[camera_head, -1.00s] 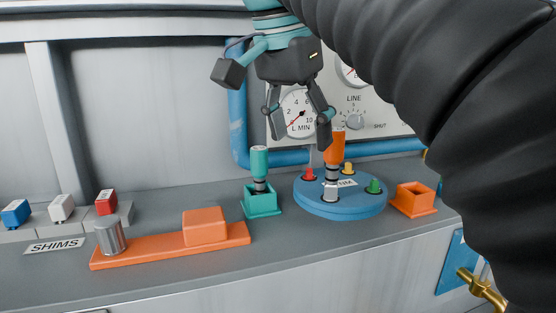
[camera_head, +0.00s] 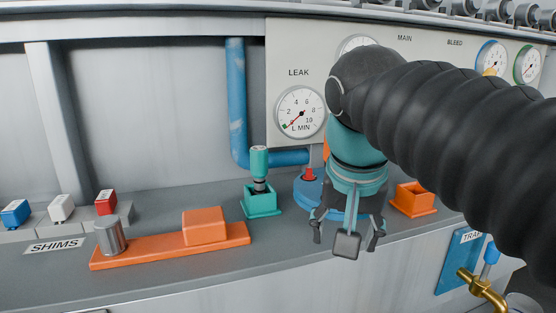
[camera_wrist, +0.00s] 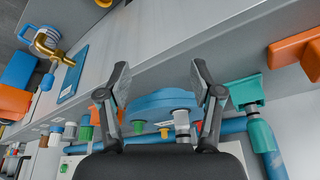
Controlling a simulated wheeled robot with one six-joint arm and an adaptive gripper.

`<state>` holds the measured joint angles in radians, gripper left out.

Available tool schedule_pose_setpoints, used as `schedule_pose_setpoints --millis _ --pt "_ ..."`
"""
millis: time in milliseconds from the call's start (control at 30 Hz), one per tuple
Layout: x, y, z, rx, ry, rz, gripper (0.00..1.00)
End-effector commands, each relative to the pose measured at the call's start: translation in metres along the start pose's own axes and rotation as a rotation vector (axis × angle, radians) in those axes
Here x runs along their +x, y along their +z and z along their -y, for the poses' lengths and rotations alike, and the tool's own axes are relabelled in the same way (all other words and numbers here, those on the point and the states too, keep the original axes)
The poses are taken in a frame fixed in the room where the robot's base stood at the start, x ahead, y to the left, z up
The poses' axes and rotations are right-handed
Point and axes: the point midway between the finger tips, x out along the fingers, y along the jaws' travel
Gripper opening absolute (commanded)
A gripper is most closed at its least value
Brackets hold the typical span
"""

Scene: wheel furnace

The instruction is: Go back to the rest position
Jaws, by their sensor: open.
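My gripper (camera_head: 346,238) hangs in front of the round blue fixture (camera_head: 309,192), with its fingers spread and nothing between them. In the wrist view my gripper (camera_wrist: 160,78) is open, and the blue fixture (camera_wrist: 160,102) shows beyond the fingers. An orange-handled tool (camera_head: 326,149) stands at the fixture, mostly hidden behind my arm in the head view. A teal-handled tool (camera_head: 259,161) stands upright in a teal holder (camera_head: 262,203) left of the fixture.
An empty orange holder (camera_head: 413,199) sits right of the fixture. An orange bar (camera_head: 155,249) with a grey cylinder (camera_head: 110,237) lies on the bench at left, near the shims. A brass tap (camera_head: 481,287) sticks out at lower right. Gauges line the back panel (camera_head: 300,60).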

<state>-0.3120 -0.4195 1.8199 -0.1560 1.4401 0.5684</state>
Motion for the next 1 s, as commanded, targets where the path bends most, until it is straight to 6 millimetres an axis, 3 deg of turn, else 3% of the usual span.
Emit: schedule_pose_setpoints --millis 300,500,667,867,900,1000 --pt "0.101 0.065 -0.057 -0.163 -0.065 -0.083 0.66" --pt "0.144 0.096 -0.076 -0.225 -0.075 -0.133 0.66" --pt "0.156 0.105 -0.081 -0.243 -0.075 -0.150 0.66" --pt "0.157 0.105 -0.081 -0.246 -0.075 -0.150 0.66" --pt "0.157 0.105 -0.081 -0.246 -0.075 -0.150 0.63" --pt "0.157 0.105 -0.081 -0.246 -0.075 -0.150 0.42"
